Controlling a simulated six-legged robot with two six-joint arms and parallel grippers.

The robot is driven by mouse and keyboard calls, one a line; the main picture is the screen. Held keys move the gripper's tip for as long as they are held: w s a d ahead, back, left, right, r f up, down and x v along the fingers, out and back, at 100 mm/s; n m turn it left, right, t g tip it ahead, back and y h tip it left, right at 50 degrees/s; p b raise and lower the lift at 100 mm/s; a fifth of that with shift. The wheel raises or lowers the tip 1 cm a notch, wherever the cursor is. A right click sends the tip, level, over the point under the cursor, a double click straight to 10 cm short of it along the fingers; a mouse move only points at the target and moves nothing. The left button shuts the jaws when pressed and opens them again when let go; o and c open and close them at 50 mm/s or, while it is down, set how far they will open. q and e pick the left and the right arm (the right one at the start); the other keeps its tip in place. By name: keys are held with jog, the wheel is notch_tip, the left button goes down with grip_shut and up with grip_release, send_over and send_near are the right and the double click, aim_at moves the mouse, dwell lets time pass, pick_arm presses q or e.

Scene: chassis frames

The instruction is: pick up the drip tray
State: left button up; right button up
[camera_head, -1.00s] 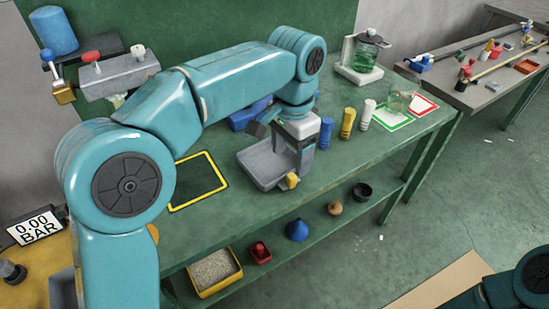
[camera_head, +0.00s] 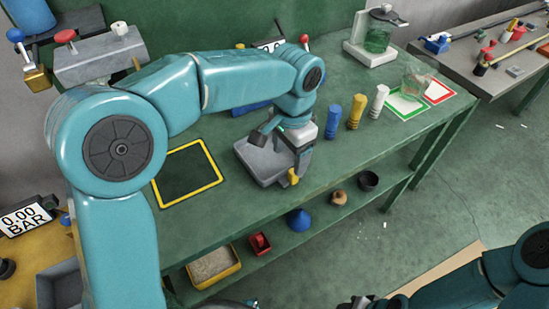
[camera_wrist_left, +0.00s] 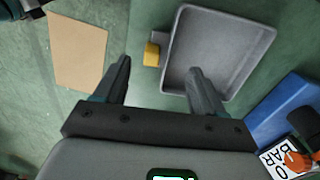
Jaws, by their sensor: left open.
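The drip tray (camera_head: 262,160) is a shallow grey open box with a yellow tab (camera_head: 293,177) on its near side, lying on the green bench. It also shows in the left wrist view (camera_wrist_left: 215,50), with the yellow tab (camera_wrist_left: 152,54) on its left edge. My left gripper (camera_head: 282,146) is open above the tray's near right side. In the left wrist view (camera_wrist_left: 158,76) the tab appears between the fingers, and the right finger overlaps the tray's interior. I cannot tell whether either finger touches. My right gripper (camera_head: 362,301) is cut off at the bottom edge.
A yellow-bordered square (camera_head: 187,172) is left of the tray. Blue (camera_head: 332,122), yellow (camera_head: 356,112) and white (camera_head: 378,101) posts stand to its right. A blue object (camera_wrist_left: 288,103) lies beside it. The lower shelf holds a yellow-rimmed bin (camera_head: 213,267) and small parts.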

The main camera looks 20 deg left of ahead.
aim_at(292, 169)
pick_arm(q)
jog(key=shift+s+d+f, duration=0.2)
jog(key=shift+f, duration=0.4)
jog(key=f, duration=0.5)
jog(key=shift+w+d, duration=0.1)
jog(key=shift+w, duration=0.25)
jog(key=shift+s, duration=0.1)
jog(key=c, duration=1.2)
